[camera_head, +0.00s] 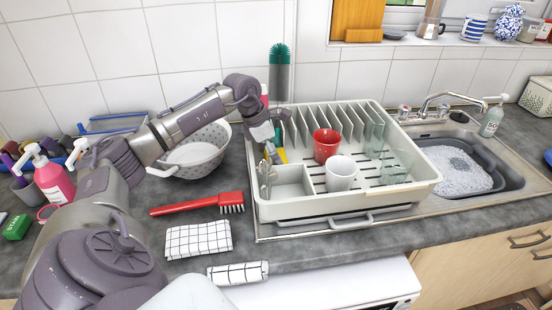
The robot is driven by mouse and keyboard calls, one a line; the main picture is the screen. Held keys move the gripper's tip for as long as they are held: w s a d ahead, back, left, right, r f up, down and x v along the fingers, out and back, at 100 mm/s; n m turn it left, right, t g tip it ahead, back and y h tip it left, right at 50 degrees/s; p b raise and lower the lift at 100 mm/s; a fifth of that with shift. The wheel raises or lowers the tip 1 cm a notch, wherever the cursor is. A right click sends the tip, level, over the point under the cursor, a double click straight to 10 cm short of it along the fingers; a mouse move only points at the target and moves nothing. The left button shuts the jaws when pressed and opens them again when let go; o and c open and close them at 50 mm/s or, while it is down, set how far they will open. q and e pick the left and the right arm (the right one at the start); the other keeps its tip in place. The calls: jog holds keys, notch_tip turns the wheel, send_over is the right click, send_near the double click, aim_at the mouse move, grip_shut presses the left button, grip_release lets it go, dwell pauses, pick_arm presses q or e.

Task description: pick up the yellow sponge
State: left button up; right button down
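My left arm reaches in from the left. Its gripper (270,148) points down over the left end of the white dish rack (425,186), just above the cutlery compartment. A small yellow piece (282,156) shows right beside the fingertips. It may be the yellow sponge, but it is mostly hidden and too small to tell. I cannot tell whether the fingers touch it or are closed. No other yellow sponge is clearly visible. My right gripper is not in view.
The rack holds a red cup (326,145), a white mug (341,173) and glasses. A grey colander (196,154), a red brush (197,203) and a checked cloth (198,240) lie left of it. A soapy basin (500,180) sits in the sink at right.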

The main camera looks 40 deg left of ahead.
pick_arm(q)
jog(key=shift+x, duration=0.95)
jog(key=shift+a+r, duration=0.1)
jog(key=shift+c, duration=0.5)
jog(key=c, duration=0.5)
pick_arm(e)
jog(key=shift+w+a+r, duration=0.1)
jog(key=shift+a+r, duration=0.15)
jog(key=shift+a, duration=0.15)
pick_arm(q)
jog(key=shift+o, duration=0.2)
notch_tip(320, 180, up, 10)
jog(key=shift+b, duration=0.7)
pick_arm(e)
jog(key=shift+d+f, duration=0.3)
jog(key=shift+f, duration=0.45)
pick_arm(q)
jog(key=shift+o, duration=1.3)
jog(key=c, duration=0.4)
